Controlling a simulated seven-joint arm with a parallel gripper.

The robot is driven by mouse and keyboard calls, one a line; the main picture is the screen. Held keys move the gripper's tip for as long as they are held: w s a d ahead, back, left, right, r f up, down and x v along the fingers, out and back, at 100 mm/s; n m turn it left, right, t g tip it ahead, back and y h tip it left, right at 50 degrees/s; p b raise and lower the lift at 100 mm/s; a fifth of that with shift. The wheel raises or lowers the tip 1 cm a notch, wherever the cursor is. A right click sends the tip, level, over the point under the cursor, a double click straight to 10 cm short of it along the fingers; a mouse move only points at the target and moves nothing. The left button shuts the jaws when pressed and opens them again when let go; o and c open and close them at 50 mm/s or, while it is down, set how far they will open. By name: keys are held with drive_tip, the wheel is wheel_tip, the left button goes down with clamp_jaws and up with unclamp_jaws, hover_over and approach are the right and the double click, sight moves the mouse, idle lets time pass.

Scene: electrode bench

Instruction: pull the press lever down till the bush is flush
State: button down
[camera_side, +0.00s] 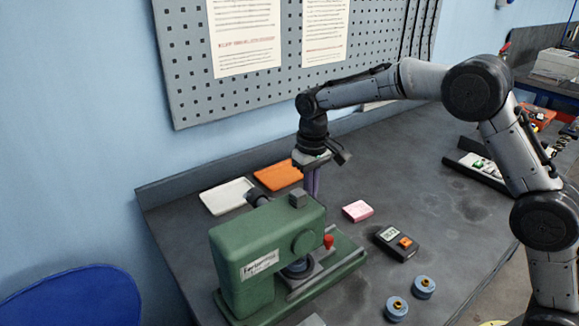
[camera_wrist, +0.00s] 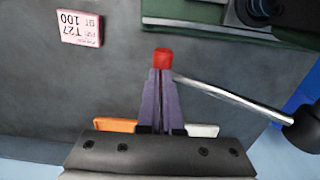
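The green press (camera_side: 240,262) stands on the bench at front centre; part of its base (camera_wrist: 195,22) shows at the top of the wrist view. Its lever, a metal rod (camera_wrist: 235,98), runs from a black hub (camera_wrist: 303,128) to a red grip (camera_wrist: 162,55). The red grip (camera_side: 328,241) also shows just right of the press head. A dark round part (camera_side: 297,269) sits under the ram; whether the bush is flush cannot be seen. My gripper (camera_wrist: 161,72) has its purple fingers close together, tips right at the red grip. In the side view the press hides the fingertips.
A pink block (camera_side: 357,211), a meter (camera_side: 396,243) and two blue-topped cylinders (camera_side: 424,287) lie right of the press. A white tray (camera_side: 228,196) and an orange tray (camera_side: 278,175) lie behind it. A pegboard (camera_side: 190,95) hangs on the wall.

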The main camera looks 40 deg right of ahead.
drive_tip(key=shift+s+f, duration=0.15)
drive_tip(key=shift+f, duration=0.25)
drive_tip(key=shift+a+f, duration=0.7)
drive_tip(key=shift+f, duration=0.35)
drive_tip(key=shift+r, duration=0.1)
drive_tip(key=d+r, duration=0.1)
drive_tip(key=r, duration=0.2)
drive_tip(key=d+r, duration=0.1)
drive_tip(key=shift+d+r, duration=0.3)
drive_tip(key=shift+d, duration=0.05)
idle(0.4)
drive_tip(key=shift+d+r, duration=0.25)
drive_tip(key=shift+r, duration=0.6)
drive_tip(key=shift+d+r, duration=0.25)
drive_tip(key=shift+r, duration=0.55)
drive_tip(key=shift+d+r, duration=0.25)
drive_tip(key=shift+r, duration=0.6)
